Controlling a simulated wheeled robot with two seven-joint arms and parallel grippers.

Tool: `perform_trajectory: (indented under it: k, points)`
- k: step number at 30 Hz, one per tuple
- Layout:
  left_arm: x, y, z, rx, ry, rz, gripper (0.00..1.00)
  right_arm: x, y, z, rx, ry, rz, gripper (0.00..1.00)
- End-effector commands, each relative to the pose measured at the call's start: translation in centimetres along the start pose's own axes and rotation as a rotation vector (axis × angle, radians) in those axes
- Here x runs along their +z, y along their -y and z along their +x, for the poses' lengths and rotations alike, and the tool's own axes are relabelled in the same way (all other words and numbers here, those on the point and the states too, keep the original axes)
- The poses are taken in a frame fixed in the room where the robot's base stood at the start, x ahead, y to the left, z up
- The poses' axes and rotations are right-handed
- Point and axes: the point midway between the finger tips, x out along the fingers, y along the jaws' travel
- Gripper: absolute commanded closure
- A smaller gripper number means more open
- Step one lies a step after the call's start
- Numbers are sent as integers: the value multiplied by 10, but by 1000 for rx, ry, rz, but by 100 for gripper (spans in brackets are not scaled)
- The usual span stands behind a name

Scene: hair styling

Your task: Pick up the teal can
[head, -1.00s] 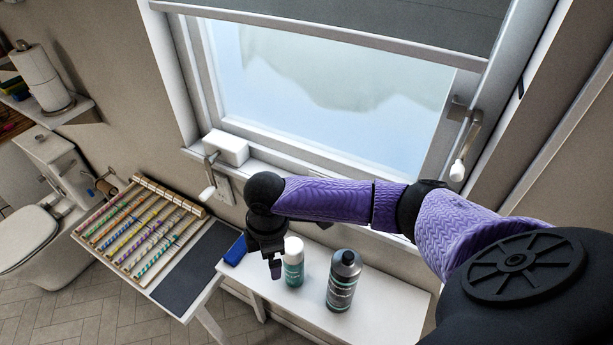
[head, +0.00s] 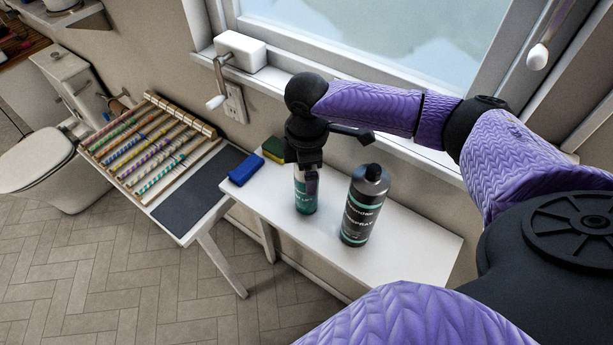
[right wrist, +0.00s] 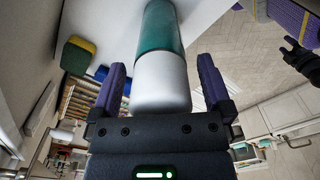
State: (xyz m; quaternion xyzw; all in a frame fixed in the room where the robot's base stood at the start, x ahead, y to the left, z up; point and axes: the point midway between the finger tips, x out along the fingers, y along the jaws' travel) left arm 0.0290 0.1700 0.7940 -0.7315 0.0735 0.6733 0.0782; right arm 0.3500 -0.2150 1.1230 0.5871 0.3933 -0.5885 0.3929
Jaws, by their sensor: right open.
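The teal can (head: 306,196), with a white upper part, stands upright on the white side table. My right gripper (head: 308,182) is above it, pointing down, and hides its top in the head view. In the right wrist view, the can's teal body (right wrist: 161,35) and white cap (right wrist: 161,80) lie between the two fingers of the right gripper (right wrist: 162,68). The jaws are open, with a gap showing on each side. A black gripper, apparently my left (right wrist: 301,62), shows at the right edge of the right wrist view, its jaw state unclear.
A larger dark spray bottle (head: 364,208) stands close right of the can. A blue block (head: 246,168) and a green-and-yellow sponge (head: 273,150) lie at the table's left end. A rack of striped rods (head: 150,145) stands further left. The right table surface (head: 415,243) is clear.

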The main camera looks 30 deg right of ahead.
Motion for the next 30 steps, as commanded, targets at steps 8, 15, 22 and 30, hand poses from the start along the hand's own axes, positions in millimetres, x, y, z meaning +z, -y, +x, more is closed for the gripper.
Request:
perform_trajectory:
  k: [8,15,22,30]
  points:
    - [-1,-1,-4,1,-1,-1,41,0,0,-4,1,-1,0,30]
    - [-1,-1,-4,1,-1,0,41,0,0,-4,1,-1,0,80]
    - [-1,-1,-3,1,-2,0,41,0,0,-3,1,-1,0,100]
    - [-1,-1,-4,1,-2,0,41,0,0,-4,1,-1,0,100]
